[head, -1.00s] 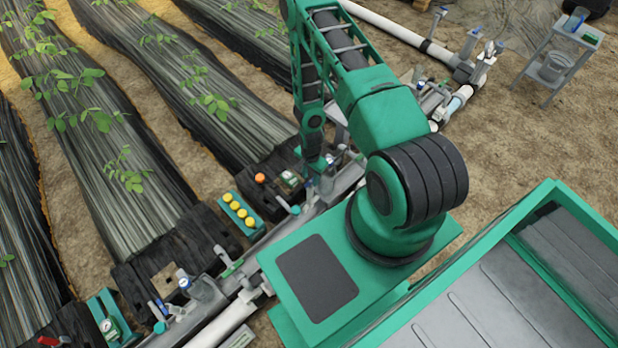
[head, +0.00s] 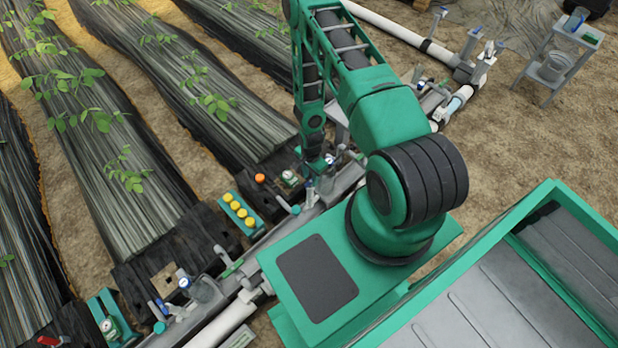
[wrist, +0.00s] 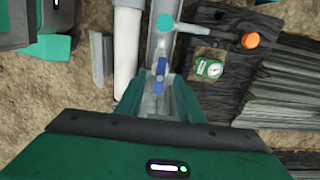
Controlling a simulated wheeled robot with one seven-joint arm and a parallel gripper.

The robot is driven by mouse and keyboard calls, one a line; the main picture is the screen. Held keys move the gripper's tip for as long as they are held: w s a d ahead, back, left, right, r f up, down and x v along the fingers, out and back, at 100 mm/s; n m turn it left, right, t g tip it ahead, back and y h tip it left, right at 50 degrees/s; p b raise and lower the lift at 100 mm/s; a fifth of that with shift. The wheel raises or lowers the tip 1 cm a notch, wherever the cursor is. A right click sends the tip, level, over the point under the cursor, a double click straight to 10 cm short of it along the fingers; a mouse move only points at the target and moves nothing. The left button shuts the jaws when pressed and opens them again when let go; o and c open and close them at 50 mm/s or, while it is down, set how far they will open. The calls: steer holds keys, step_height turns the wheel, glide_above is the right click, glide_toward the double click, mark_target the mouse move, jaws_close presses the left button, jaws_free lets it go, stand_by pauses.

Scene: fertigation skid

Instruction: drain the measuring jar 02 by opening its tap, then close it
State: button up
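In the wrist view, my gripper (wrist: 159,104) points down with its two green fingers apart. A small blue tap handle (wrist: 160,68) on a pale grey fitting shows between and just beyond the fingertips. A clear, jar-like part lies below it between the fingers; I cannot tell whether they touch it. No label reading 02 is legible. In the head view, my gripper is at the pipe line beside the middle bed, small and partly hidden by my arm. Another clear measuring jar (head: 206,291) with a blue-topped fitting stands at the lower left.
A green-cased gauge (wrist: 209,68) and an orange knob (wrist: 250,40) sit right of the tap. A teal round cap (wrist: 165,22) is on the pipe beyond it.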

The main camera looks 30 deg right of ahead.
mark_target(310, 181)
steer(key=shift+f, duration=2.2)
steer(key=c, duration=0.8)
steer(key=o, duration=0.8)
steer(key=shift+f, duration=0.25)
steer(key=c, duration=0.8)
steer(key=o, duration=0.8)
